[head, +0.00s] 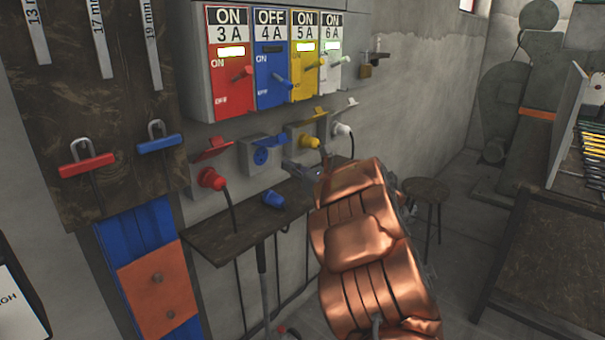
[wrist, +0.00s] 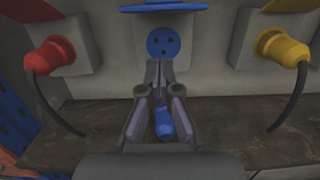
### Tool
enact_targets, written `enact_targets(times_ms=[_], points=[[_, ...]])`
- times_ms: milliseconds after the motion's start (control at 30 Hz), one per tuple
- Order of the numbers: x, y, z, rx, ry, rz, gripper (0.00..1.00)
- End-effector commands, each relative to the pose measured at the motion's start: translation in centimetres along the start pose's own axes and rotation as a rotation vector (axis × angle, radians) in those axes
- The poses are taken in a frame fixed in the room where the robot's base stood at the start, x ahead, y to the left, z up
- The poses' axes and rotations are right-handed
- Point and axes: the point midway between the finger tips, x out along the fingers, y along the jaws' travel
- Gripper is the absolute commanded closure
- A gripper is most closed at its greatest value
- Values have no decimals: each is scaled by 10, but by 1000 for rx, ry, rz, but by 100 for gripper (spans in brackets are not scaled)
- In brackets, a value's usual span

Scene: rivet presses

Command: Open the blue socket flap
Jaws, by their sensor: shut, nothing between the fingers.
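The blue socket (head: 261,156) is on the wall between the red and yellow sockets, below the blue 4 A switch. Its blue flap (head: 268,139) stands raised above it, and the round face with its holes is uncovered. In the wrist view the flap (wrist: 163,8) shows nearly edge-on above the socket face (wrist: 163,43). My gripper (head: 288,165) is shut and empty. In the wrist view its fingertips (wrist: 160,66) are just below the socket face and overlap its lower edge; I cannot tell whether they touch.
A blue plug (head: 272,199) lies loose on the narrow shelf (head: 222,237) below the sockets. A red plug (head: 211,178) and a yellow plug (head: 309,141) sit in the neighbouring sockets with cables hanging. A stool (head: 427,190) and a bench stand to the right.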

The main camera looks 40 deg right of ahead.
Motion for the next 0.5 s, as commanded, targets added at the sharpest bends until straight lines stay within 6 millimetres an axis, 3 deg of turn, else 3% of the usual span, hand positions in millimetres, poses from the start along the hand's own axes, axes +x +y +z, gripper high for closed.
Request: enact_targets(times_ms=[200, 500], points=[[10, 0, 28, -2, -3, 0, 100], [13, -1, 38, 1, 2, -3, 100]])
